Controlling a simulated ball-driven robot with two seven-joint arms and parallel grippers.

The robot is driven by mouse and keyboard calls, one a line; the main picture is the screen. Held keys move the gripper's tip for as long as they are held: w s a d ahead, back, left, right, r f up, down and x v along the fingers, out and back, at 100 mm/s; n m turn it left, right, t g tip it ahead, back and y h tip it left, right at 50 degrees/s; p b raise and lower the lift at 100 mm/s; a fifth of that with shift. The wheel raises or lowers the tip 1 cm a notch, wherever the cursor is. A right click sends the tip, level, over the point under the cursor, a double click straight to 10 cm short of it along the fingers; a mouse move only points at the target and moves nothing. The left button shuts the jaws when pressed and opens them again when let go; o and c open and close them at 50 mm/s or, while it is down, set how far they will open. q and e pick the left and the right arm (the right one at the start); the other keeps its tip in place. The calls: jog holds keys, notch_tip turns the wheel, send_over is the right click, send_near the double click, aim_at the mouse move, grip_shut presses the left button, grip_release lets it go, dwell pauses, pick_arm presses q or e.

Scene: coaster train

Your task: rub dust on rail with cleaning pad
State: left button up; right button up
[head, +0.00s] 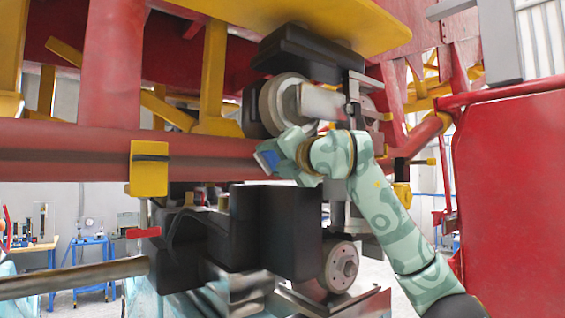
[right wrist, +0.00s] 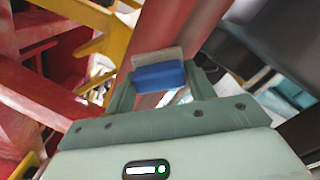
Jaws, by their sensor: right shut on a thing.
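The red rail (head: 75,152) is a thick horizontal tube running from the left edge towards the wheels in the head view. It also shows in the right wrist view (right wrist: 172,22), beyond the pad. The cleaning pad (head: 267,158) is a small blue block with a pale grey layer, clearest in the right wrist view (right wrist: 158,76). My right gripper (head: 279,154) is shut on it and holds it at the rail's right part, close to the wheel. I cannot tell whether pad and rail touch. I cannot make out dust on the rail. My left gripper is not in view.
A wheel assembly (head: 280,103) stands just above and right of the pad. A black block (head: 290,235) and a lower wheel (head: 341,267) are below. A yellow clamp (head: 149,170) wraps the rail at left. A large red panel (head: 515,190) stands at right.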

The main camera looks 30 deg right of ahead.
jog(key=shift+a, duration=0.95)
jog(key=shift+s+d+b, duration=0.15)
jog(key=shift+s+b, duration=0.3)
jog(key=shift+s, duration=0.1)
jog(key=shift+s+d+b, duration=0.2)
jog(key=shift+s+b, duration=0.8)
jog(key=shift+s, duration=1.5)
jog(key=s+b, duration=0.1)
jog(key=s, duration=0.2)
jog(key=shift+d, duration=0.1)
